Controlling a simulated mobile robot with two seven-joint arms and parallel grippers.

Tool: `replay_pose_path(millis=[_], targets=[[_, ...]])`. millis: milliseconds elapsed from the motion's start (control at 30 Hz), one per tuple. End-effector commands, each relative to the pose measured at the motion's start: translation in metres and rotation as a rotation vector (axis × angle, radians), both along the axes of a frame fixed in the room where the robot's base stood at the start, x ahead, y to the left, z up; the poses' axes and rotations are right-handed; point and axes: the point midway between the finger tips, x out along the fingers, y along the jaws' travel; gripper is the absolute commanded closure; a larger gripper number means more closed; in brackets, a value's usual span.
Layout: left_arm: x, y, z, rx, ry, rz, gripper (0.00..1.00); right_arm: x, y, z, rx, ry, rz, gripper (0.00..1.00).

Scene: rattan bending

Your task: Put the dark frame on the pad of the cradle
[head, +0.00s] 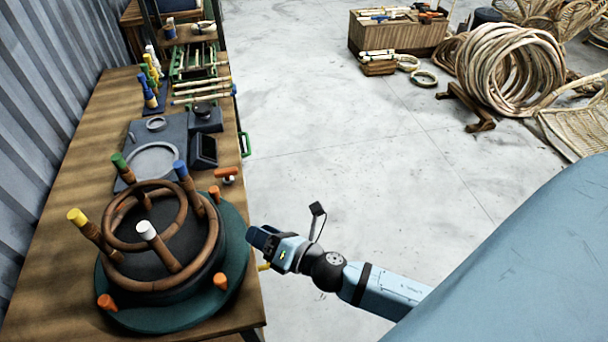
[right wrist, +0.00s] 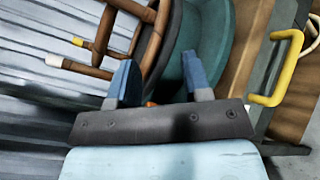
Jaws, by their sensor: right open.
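The dark frame (head: 209,240), two brown rings joined by upright legs with green, blue, yellow and white tips, stands legs-up on the round cradle at the lower left. The cradle has a black pad (head: 140,234) inside the frame, a teal base (head: 236,245) and orange pegs (head: 220,281). Frame (right wrist: 150,45) and teal base (right wrist: 212,35) also show in the right wrist view. My right gripper (head: 254,237) is beside the cradle's right edge; its two blue fingers (right wrist: 160,82) are apart, with nothing held between them. My left gripper is not in view.
The wooden bench (head: 100,130) runs along the corrugated wall. Behind the cradle are a grey board (head: 172,135) with a round ring and black devices, then several coloured-handled tools and rods (head: 200,85). A yellow handle (right wrist: 287,75) shows in the right wrist view. Open floor lies right.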

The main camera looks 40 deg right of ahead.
Motion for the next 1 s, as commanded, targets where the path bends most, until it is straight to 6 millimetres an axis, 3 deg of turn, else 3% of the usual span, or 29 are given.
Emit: replay_pose_path(millis=[33,200,300,400,600,867,1000], targets=[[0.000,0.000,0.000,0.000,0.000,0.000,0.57,-0.011,-0.007,-0.019,0.242,0.159,-0.070,0.55],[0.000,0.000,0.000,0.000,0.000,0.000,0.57,-0.052,-0.025,-0.079,1.068,0.622,-0.355,0.55],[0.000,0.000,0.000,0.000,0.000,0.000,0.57,-0.078,-0.028,-0.107,1.466,0.809,-0.521,0.55],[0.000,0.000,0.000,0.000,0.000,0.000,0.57,-0.099,-0.028,-0.125,1.752,0.926,-0.653,0.55],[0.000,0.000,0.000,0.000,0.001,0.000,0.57,-0.115,-0.027,-0.138,1.984,1.008,-0.763,0.55],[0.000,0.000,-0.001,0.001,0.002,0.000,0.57,-0.115,-0.027,-0.137,1.986,1.008,-0.762,0.55],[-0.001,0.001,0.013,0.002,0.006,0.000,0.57,-0.115,-0.027,-0.121,1.986,1.007,-0.761,0.55]])
